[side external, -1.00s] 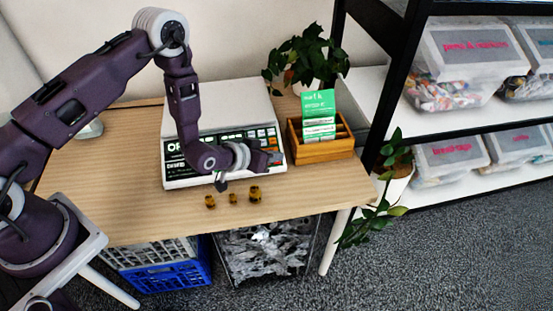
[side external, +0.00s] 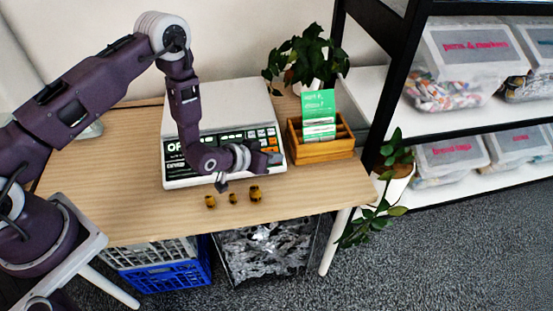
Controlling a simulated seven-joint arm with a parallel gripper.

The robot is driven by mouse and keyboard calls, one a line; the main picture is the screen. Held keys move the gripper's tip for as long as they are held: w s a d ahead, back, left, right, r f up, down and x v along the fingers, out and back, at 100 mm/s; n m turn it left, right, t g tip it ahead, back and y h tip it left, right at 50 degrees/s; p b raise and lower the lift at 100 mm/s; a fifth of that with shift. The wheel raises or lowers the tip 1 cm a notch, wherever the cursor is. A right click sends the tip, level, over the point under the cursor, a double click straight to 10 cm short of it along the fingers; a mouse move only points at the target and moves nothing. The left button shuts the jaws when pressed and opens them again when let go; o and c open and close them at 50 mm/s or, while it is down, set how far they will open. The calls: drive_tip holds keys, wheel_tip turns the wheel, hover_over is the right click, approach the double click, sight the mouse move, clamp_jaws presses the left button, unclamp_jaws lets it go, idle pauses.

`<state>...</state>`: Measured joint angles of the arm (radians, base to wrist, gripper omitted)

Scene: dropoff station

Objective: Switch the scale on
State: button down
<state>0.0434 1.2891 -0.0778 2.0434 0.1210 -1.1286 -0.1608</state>
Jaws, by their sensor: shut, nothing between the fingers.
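The scale (side external: 221,103) is a white box with a broad flat top, standing on the wooden table. My gripper (side external: 275,158) appears shut and empty, at the lower right of the panel. My wrist covers the lower middle of the panel and some keys. I cannot tell whether the fingertips touch the scale.
Several small brass-coloured weights (side external: 255,193) stand on the table in front of the scale. A wooden box (side external: 322,150) with green and white cards (side external: 319,112) is close on the right. A potted plant (side external: 306,56) stands behind it. The table's (side external: 310,195) front right is clear.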

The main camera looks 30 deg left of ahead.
drive_tip(key=shift+w+a+f, duration=0.1)
drive_tip(key=shift+f, duration=0.2)
idle(0.6)
drive_tip(key=shift+s+d+r, duration=0.15)
drive_tip(key=shift+r, duration=0.2)
drive_tip(key=shift+s+d+r, duration=0.1)
drive_tip(key=shift+r, duration=0.25)
drive_tip(key=r, duration=0.1)
drive_tip(key=s+d+r, duration=0.1)
drive_tip(key=r, duration=0.2)
drive_tip(key=shift+s+d+r, duration=0.2)
drive_tip(key=shift+r, duration=0.1)
idle(0.6)
